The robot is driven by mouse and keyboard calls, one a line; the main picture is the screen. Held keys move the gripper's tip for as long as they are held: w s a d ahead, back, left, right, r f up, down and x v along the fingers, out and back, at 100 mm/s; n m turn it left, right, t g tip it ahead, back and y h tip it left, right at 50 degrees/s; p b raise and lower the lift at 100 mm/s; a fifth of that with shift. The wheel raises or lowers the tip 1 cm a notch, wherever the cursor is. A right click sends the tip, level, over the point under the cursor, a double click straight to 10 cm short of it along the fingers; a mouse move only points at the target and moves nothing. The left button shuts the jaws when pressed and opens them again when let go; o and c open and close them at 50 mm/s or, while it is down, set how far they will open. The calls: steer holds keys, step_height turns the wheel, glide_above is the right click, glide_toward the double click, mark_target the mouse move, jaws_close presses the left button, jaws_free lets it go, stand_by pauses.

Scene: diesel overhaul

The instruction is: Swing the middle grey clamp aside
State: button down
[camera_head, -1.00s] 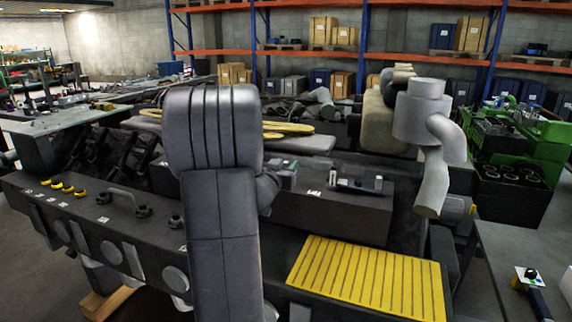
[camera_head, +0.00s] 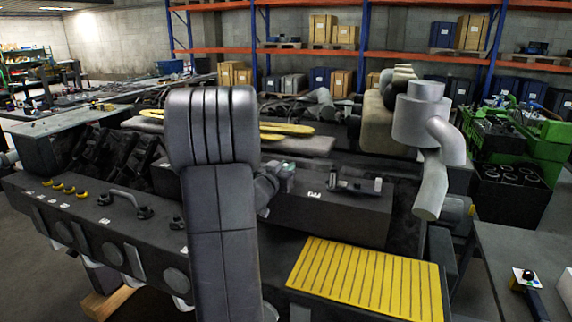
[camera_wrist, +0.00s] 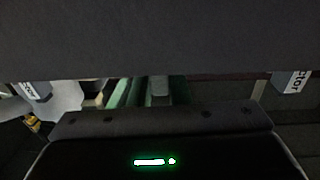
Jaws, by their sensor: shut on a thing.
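My gripper (camera_head: 284,178) is at the left end of the dark block behind my arm, partly hidden by my own arm in the head view. In the wrist view, greenish strips and a small grey piece (camera_wrist: 160,88) show in a narrow gap beyond my dark gripper body. My gripper is shut on this piece, which seems to be the middle grey clamp; its shape and swing angle are mostly hidden.
A yellow ribbed plate (camera_head: 366,280) lies in front of the block. A grey bent pipe (camera_head: 431,185) hangs at the right. A dark engine cover with a handle (camera_head: 125,196) and yellow caps (camera_head: 69,189) is at the left. A grey table (camera_head: 500,245) stands at right.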

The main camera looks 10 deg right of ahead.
steer(key=h+p, duration=0.1)
steer(key=m+g+p, duration=0.1)
steer(key=m+g+h+p, duration=0.1)
steer(key=shift+s+a+r+h+p, duration=0.3)
steer(key=shift+s+a+r+p, duration=0.05)
steer(key=shift+a, duration=0.05)
steer(key=m+g+p, duration=0.1)
steer(key=m+g+h, duration=0.1)
steer(key=a+g+h+p, duration=0.1)
steer(key=g, duration=0.1)
steer(key=shift+s+f+m+p, duration=0.15)
steer(key=shift+s+m+p, duration=0.15)
steer(key=shift+s+m, duration=0.1)
steer(key=m+g, duration=0.1)
steer(key=a+m+g+h+p, duration=0.1)
steer(key=g, duration=0.1)
steer(key=m+g+h, duration=0.1)
steer(key=g, duration=0.1)
steer(key=shift+s+a+f+m+p, duration=0.15)
steer(key=shift+s+a+m+p, duration=0.05)
steer(key=shift+a+m+p, duration=0.15)
steer(key=shift+s+a+m+g+p, duration=0.15)
steer(key=shift+a+m+g, duration=0.2)
steer(key=shift+m+g, duration=0.7)
steer(key=shift+w+a+m+g+p, duration=0.15)
steer(key=shift+a+m+g, duration=0.3)
steer(key=shift+g, duration=1)
steer(key=shift+s, duration=0.1)
steer(key=c, duration=1.4)
jaws_free()
